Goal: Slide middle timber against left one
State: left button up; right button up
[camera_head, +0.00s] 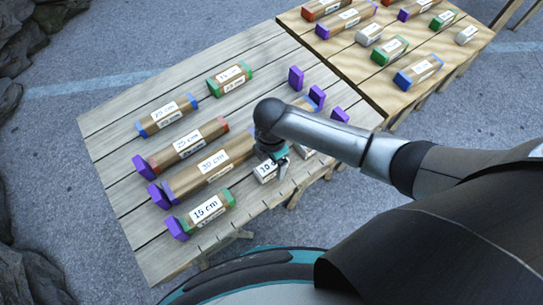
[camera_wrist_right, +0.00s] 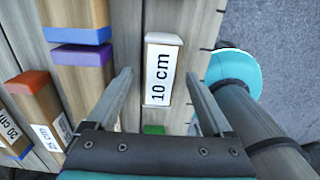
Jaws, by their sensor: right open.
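Several labelled wooden timbers with coloured ends lie on the left plank table (camera_head: 110,130). A 25 cm timber (camera_head: 190,144) with a red end lies beside a 30 cm timber (camera_head: 211,170), with a gap between them. A 15 cm timber (camera_head: 209,208) with green ends lies nearest the front. A white-ended 10 cm timber (camera_head: 265,175) is under my right gripper (camera_head: 276,160), which hides part of it. In the wrist view, the 10 cm timber (camera_wrist_right: 162,78) lies between the open fingers of that gripper (camera_wrist_right: 159,78), apart from both. I cannot tell which timbers are the middle and left ones.
Purple blocks stand at timber ends on the left and in a group (camera_head: 295,78) at the back right. A 20 cm timber (camera_head: 167,117) and a green-ended timber (camera_head: 230,78) lie farther back. A second table (camera_head: 345,65) holds more timbers. The table's left back corner is bare.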

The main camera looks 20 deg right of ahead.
jog(key=shift+f, duration=0.2)
grip_shut()
dwell(0.6)
